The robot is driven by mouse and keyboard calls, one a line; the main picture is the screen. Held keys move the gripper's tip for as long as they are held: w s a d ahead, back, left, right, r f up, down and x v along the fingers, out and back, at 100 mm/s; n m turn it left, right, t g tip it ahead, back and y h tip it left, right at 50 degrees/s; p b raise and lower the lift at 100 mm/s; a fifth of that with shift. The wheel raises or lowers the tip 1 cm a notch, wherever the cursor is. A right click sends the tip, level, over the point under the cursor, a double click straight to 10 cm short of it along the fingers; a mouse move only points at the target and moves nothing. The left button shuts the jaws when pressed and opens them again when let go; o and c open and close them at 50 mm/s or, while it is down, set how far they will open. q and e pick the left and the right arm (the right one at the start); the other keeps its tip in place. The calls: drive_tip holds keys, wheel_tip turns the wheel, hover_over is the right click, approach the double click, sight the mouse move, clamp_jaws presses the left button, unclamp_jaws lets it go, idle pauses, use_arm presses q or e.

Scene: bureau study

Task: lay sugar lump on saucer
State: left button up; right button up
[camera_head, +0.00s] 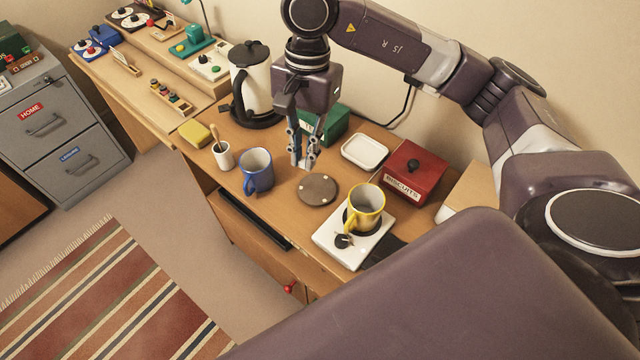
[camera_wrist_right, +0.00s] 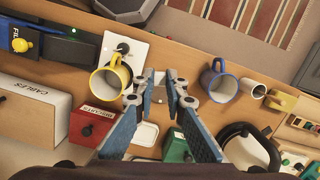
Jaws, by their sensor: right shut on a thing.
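My right gripper (camera_head: 303,162) points down over the desk, between the blue mug and the white dish. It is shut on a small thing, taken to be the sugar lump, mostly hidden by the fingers. A dark round disc (camera_head: 318,190) with small pale spots lies just in front of the gripper. A white shallow dish (camera_head: 364,152) with rounded corners lies to its right, empty. I cannot tell for sure which of these two is the saucer. My left gripper is not in view.
A blue mug (camera_head: 256,172) stands left of the disc. A yellow mug (camera_head: 365,207) stands on a white hotplate (camera_head: 353,242) in front. A red biscuit box (camera_head: 413,172), green box (camera_head: 325,124) and kettle (camera_head: 252,85) stand close around the gripper.

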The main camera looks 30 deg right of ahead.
drive_tip(key=w+d+m+t, duration=0.1)
drive_tip(key=w+m, duration=0.3)
drive_tip(key=m, duration=0.4)
drive_tip(key=m+t+h+b, duration=0.1)
drive_tip(key=m+t+b, duration=0.1)
drive_tip(key=m, duration=1.1)
hover_over(308, 182)
drive_tip(key=f+p, duration=0.1)
drive_tip(key=f, duration=0.5)
drive_tip(key=f+p, duration=0.1)
drive_tip(key=f, duration=0.6)
drive_tip(key=f+p, duration=0.1)
drive_tip(key=f, duration=0.6)
drive_tip(key=shift+s+d, duration=0.1)
drive_tip(key=shift+s, duration=0.2)
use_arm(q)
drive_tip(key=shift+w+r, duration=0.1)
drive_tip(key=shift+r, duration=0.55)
use_arm(e)
drive_tip(key=shift+f, duration=0.2)
drive_tip(key=shift+f, duration=0.25)
drive_tip(key=o, duration=0.7)
drive_tip(key=shift+r, duration=0.1)
drive_tip(key=shift+c, duration=0.2)
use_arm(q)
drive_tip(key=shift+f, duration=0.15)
use_arm(e)
drive_tip(key=shift+r, duration=0.15)
